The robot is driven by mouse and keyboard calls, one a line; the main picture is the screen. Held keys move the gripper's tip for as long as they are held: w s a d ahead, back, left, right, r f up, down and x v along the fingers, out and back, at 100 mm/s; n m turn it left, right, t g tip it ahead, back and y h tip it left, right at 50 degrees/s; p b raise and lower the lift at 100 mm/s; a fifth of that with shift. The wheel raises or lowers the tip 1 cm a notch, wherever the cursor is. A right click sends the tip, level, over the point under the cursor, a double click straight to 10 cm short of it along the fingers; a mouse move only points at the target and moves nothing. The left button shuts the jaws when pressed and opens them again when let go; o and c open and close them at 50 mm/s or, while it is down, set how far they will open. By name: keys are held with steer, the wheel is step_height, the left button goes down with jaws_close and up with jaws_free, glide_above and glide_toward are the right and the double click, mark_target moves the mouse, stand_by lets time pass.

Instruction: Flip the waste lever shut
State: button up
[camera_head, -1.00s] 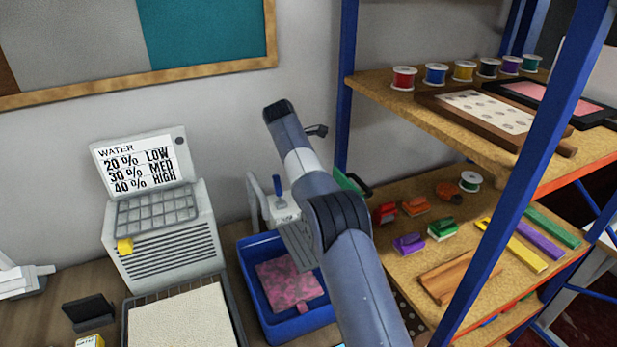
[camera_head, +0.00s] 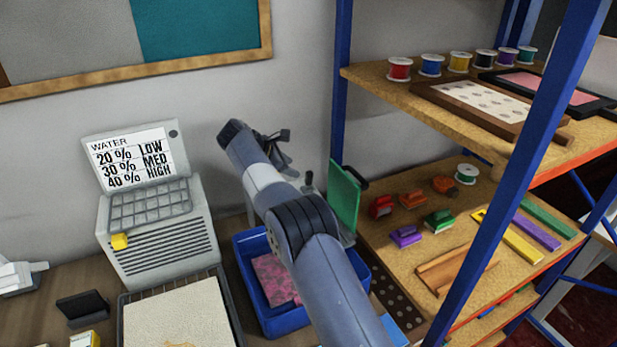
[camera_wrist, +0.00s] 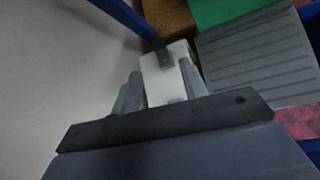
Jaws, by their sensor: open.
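My gripper shows in the wrist view (camera_wrist: 163,82) as two grey fingers spread apart. A pale block (camera_wrist: 165,78) shows between and beyond them; I cannot tell whether they touch it. A dark stub (camera_wrist: 163,52) at the block's far end may be the waste lever, but its setting is unclear. A grey ridged panel (camera_wrist: 258,58) lies to the right of the block. In the head view my arm hides the lever and most of its pale housing. The gripper's dark parts (camera_head: 278,145) show partly behind the arm, above the blue bin (camera_head: 268,324); its fingertips are unclear there.
The blue bin holds a pink patterned piece (camera_head: 272,280). A green panel (camera_head: 345,195) stands right of my arm, beside the shelf unit (camera_head: 343,100). A water-setting machine (camera_head: 155,240) stands left. The wall (camera_head: 310,60) is close behind the arm.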

mark_target(306, 175)
steer(key=p+x, duration=0.2)
steer(key=x, duration=0.8)
steer(key=shift+w+d+f+p, duration=0.15)
steer(key=shift+d+f+p, duration=0.1)
steer(key=shift+p, duration=0.05)
jaws_close()
